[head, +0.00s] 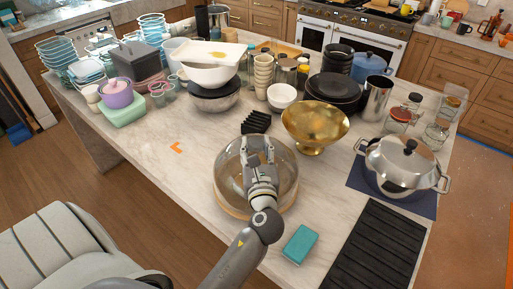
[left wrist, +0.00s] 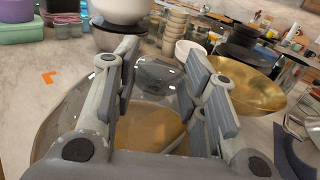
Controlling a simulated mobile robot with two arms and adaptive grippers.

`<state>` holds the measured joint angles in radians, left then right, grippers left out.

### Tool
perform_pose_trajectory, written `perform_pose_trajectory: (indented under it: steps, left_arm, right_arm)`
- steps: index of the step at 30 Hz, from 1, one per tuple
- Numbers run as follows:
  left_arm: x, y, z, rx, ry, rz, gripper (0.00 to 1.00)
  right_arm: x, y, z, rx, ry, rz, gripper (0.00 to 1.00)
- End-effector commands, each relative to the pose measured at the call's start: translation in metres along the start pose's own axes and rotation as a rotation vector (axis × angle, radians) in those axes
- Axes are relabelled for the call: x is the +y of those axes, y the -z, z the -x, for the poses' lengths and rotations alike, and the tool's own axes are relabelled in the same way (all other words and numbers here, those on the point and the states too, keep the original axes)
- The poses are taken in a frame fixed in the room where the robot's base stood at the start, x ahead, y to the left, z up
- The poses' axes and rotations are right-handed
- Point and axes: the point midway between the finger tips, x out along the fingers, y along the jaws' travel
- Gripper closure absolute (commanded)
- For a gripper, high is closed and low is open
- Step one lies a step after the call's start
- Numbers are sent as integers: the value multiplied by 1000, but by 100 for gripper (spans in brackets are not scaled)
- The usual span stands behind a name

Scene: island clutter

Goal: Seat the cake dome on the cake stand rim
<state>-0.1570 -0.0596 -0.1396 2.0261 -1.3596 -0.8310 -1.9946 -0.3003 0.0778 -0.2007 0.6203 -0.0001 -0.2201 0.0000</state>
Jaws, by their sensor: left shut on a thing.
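The clear glass cake dome (head: 226,165) is in the middle of the counter, over the round wooden cake stand (head: 237,211). I cannot tell whether the dome's edge touches the stand's rim all around. My right gripper is not in view.
A gold bowl (head: 315,123) stands close at the right, and a black slatted item (head: 256,122) lies just behind. A teal sponge (head: 300,244), a steel pot (head: 402,165) and a black ridged mat (head: 375,248) are to the right. Bare counter lies left of the stand.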

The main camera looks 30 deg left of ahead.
Motion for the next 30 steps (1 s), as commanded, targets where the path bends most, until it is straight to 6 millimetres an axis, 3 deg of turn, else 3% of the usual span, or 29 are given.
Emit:
perform_pose_trajectory:
  steps: [12,13,18,30]
  left_arm:
    - [0,9,0,-4,0,0,100]
    - [0,9,0,-4,0,0,60]
    - [0,9,0,-3,0,0,38]
    - [0,12,5,3,1,-1,36]
  right_arm:
    - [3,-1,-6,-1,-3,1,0]
    - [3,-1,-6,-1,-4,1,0]
    - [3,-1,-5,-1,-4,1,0]
    - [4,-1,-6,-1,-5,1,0]
